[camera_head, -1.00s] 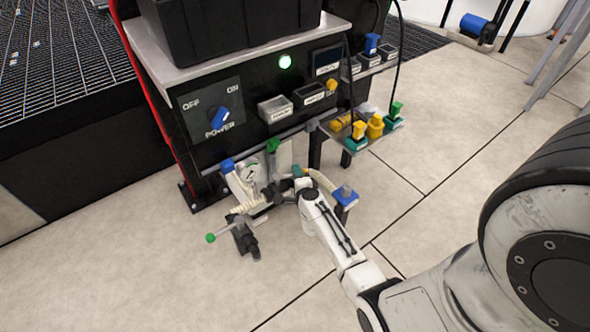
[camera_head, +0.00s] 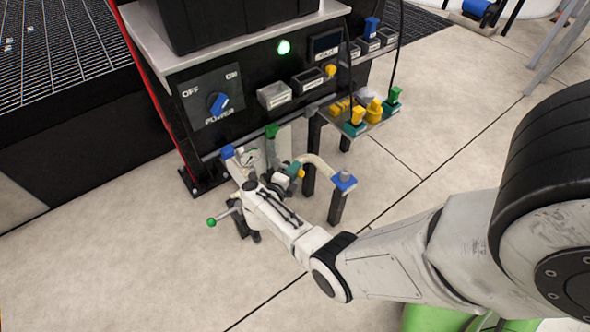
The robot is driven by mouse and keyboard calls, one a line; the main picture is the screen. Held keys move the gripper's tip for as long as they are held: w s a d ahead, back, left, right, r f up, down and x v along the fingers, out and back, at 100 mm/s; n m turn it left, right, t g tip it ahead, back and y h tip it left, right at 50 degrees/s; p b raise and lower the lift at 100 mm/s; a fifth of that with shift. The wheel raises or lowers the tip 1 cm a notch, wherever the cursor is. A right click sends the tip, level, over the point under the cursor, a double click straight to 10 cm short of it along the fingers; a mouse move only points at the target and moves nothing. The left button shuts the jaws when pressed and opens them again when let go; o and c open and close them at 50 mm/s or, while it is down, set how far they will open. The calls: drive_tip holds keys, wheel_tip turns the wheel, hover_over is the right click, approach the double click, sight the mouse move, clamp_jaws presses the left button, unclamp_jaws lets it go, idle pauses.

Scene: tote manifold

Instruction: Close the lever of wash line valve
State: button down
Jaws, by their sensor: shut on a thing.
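The valve assembly stands low in front of the black control panel, with a pressure gauge (camera_head: 249,157), a blue cap (camera_head: 227,152) and a green cap (camera_head: 271,131). A lever with a green ball end (camera_head: 211,222) sticks out to its left, its rod running behind my arm. My gripper (camera_head: 266,185) is at the assembly, below the gauge and green cap. It is shut on a part of the assembly; the jaws and the gripped part are mostly hidden by my own arm. I cannot read which valve is the wash line valve.
A beige hose (camera_head: 320,164) curves right to a blue-topped post (camera_head: 343,180). A shelf (camera_head: 345,129) holds yellow and green connectors. The floor in front is clear.

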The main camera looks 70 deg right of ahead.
drive_tip(key=shift+s+a+f+m+g, duration=0.1)
drive_tip(key=shift+s+f+m+g, duration=0.15)
drive_tip(key=shift+s+g, duration=0.3)
drive_tip(key=c, duration=1.2)
unclamp_jaws()
drive_tip(key=shift+r, duration=0.1)
drive_tip(key=shift+w, duration=0.15)
drive_tip(key=shift+a+r, duration=0.1)
drive_tip(key=shift+a, duration=0.05)
drive_tip(key=p+v, duration=0.3)
drive_tip(key=v, duration=0.7)
drive_tip(key=shift+a, duration=0.3)
drive_tip(key=shift+r, duration=0.1)
drive_tip(key=shift+c, duration=0.5)
